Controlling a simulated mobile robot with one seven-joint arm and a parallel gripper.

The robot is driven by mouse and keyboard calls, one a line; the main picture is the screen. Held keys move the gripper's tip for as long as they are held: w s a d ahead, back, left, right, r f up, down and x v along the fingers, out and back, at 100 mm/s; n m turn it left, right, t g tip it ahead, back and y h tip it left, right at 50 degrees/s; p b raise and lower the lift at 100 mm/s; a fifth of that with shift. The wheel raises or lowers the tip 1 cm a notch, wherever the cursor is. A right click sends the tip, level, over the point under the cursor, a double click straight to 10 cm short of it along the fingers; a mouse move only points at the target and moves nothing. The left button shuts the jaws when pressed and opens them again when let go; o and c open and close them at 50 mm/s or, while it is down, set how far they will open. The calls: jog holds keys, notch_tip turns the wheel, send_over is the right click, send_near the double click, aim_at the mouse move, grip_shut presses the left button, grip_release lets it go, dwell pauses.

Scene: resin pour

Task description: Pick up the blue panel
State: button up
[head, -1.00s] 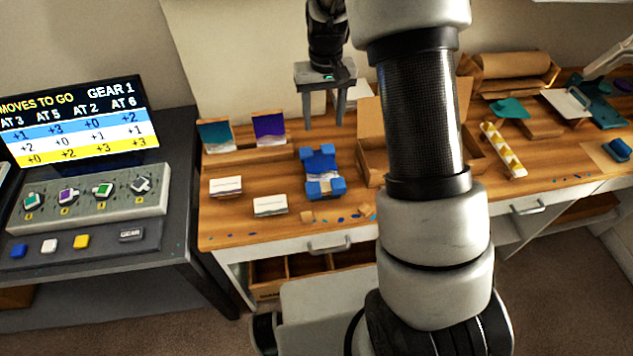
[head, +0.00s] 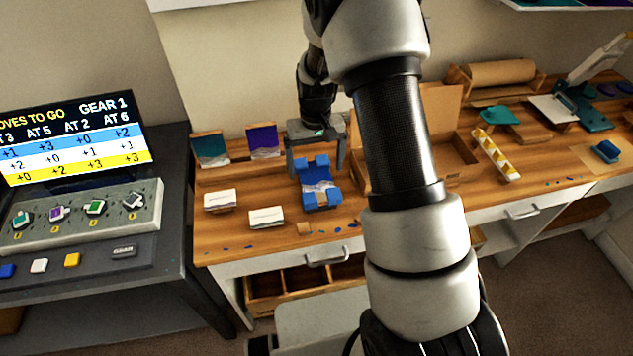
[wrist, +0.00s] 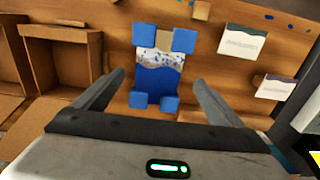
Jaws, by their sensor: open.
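The blue panel (head: 318,181) lies on the wooden workbench, with a wavy white and speckled band across it and blue blocks at its corners. In the wrist view the panel (wrist: 157,79) is at the upper middle, between and beyond the finger tips. My gripper (head: 316,172) is open and empty, its two fingers pointing down at the far end of the panel. In the wrist view my gripper (wrist: 150,88) has its fingers spread wider than the panel. I cannot tell the exact height of the fingertips above the bench.
An open cardboard box (head: 455,165) stands right of the panel, partly behind my arm. White cards (head: 266,217) lie to the left, and two picture tiles (head: 211,148) stand at the back. Blue chips and a small tan block (head: 304,228) lie in front.

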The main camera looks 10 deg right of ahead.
aim_at(316, 180)
notch_tip(316, 180, down, 5)
jog(key=shift+w+d, duration=0.15)
jog(key=c, duration=1.1)
